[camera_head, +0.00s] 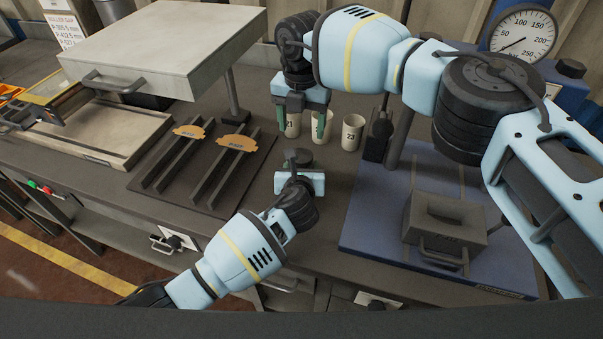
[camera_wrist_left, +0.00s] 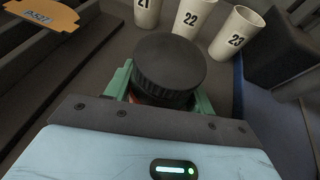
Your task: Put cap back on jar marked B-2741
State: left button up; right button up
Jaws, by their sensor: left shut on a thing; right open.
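A round black cap (camera_wrist_left: 170,68) with a ribbed edge fills the middle of the left wrist view; it also shows in the head view (camera_head: 301,157). My left gripper (camera_wrist_left: 160,95) is shut, its green fingers on either side just below the cap's rim. A sliver of reddish surface shows under the cap, apparently the jar, mostly hidden. I cannot tell whether the cap is seated on it. No B-2741 label is readable. My right gripper (camera_head: 303,120) is open, pointing down in front of the cups, beyond the cap.
Cream cups marked 21 (camera_wrist_left: 146,12), 22 (camera_wrist_left: 192,25) and 23 (camera_wrist_left: 236,36) stand behind the cap. Left is a dark rack with orange tags (camera_head: 237,142). Right is a blue plate (camera_head: 375,215) with a grey handled block (camera_head: 442,225). A gauge (camera_head: 522,35) stands at the back right.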

aim_at(301, 155)
pick_arm(q)
grip_shut()
pick_arm(e)
jog(key=n, duration=0.4)
jog(key=shift+a+n, duration=0.1)
jog(key=shift+n, duration=0.2)
jog(key=n, duration=0.4)
jog(key=shift+f, duration=0.1)
jog(key=shift+f, duration=3.95)
jog(key=shift+c, duration=0.5)
